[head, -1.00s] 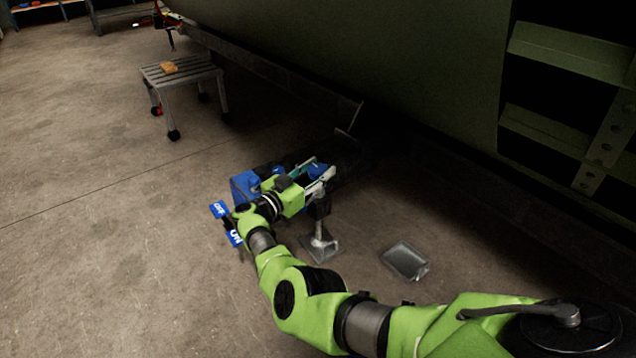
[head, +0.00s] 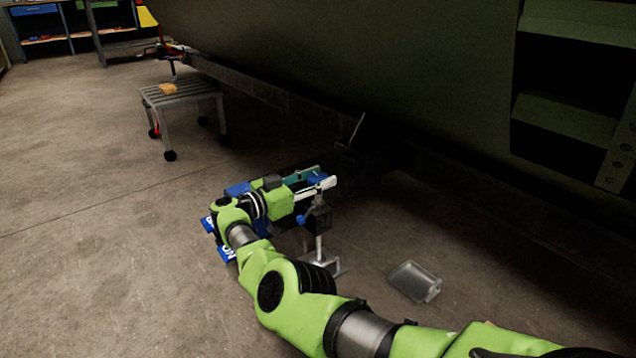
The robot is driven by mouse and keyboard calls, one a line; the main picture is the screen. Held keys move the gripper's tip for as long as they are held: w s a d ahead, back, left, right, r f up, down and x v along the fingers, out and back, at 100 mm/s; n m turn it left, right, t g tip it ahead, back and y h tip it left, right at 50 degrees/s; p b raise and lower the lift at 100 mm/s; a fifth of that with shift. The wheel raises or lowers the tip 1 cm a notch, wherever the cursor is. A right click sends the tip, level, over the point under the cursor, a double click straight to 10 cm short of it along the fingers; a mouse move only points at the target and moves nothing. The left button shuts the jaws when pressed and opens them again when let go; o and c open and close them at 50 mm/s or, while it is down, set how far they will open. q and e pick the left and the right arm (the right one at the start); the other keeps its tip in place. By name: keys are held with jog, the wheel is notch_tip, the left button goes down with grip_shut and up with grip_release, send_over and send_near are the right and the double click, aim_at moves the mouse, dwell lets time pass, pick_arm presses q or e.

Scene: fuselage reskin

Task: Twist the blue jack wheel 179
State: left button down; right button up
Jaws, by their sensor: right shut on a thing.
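The blue jack wheel (head: 318,179) shows in part at the tips of my right gripper (head: 322,182), under the edge of the dark fuselage support rail. My right gripper is shut on the wheel, with its pale fingers reaching across it from the left. The jack (head: 319,232) stands upright below the wheel, with a dark head, a metal post and a flat foot on the floor. The gripper and wrist hide part of the wheel. My left gripper is not in view.
A grey tray (head: 414,281) lies on the floor right of the jack. A blue box (head: 237,189) is behind my wrist. A wheeled slatted stool (head: 183,96) with a tan item on it stands at upper left. The green fuselage skin (head: 340,50) overhangs the jack. The left floor is clear.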

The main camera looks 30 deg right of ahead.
aim_at(310, 181)
jog(key=shift+r, duration=0.15)
jog(key=o, duration=1.1)
jog(key=shift+o, duration=0.2)
jog(key=a, duration=0.7)
jog(key=shift+s+a, duration=0.25)
jog(key=shift+s, duration=0.1)
